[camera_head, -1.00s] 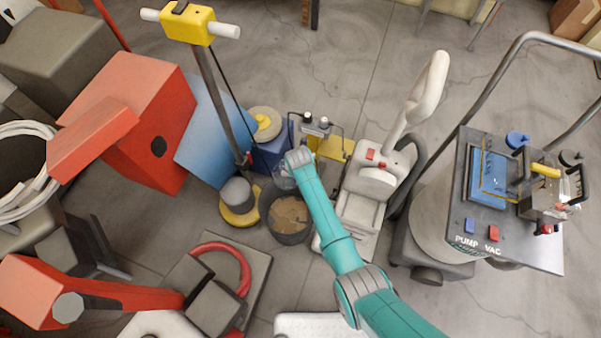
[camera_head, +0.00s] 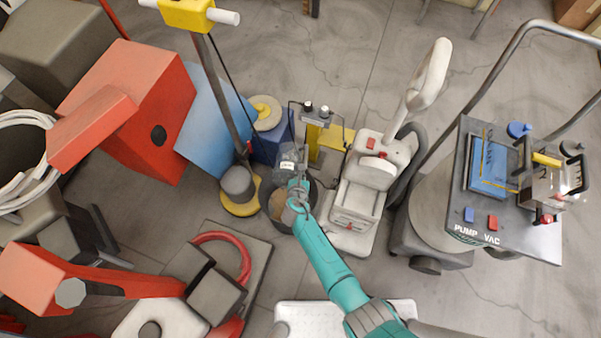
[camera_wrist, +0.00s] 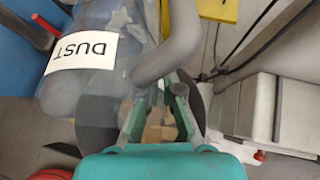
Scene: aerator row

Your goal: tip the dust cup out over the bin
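The clear dust cup (camera_head: 288,158) has a white label reading DUST and a grey handle. In the wrist view the cup (camera_wrist: 105,22) fills the upper left, with its label tilted. My gripper (camera_head: 298,186) is at the cup's near side. In the wrist view its fingers (camera_wrist: 160,98) appear closed about the lower part of the grey handle (camera_wrist: 180,40). The round dark bin (camera_head: 277,222) is below my gripper, partly hidden by the arm. Brown scraps in it show between my fingers. The cup appears above the bin's far edge; whether it holds dust is unclear.
A white and grey upright machine (camera_head: 360,190) stands close right of the bin. A yellow-based floor machine (camera_head: 240,200) is close left. A blue container (camera_head: 268,150) and a yellow-fronted rack (camera_head: 325,145) stand behind. The pump vac cart (camera_head: 500,215) is farther right.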

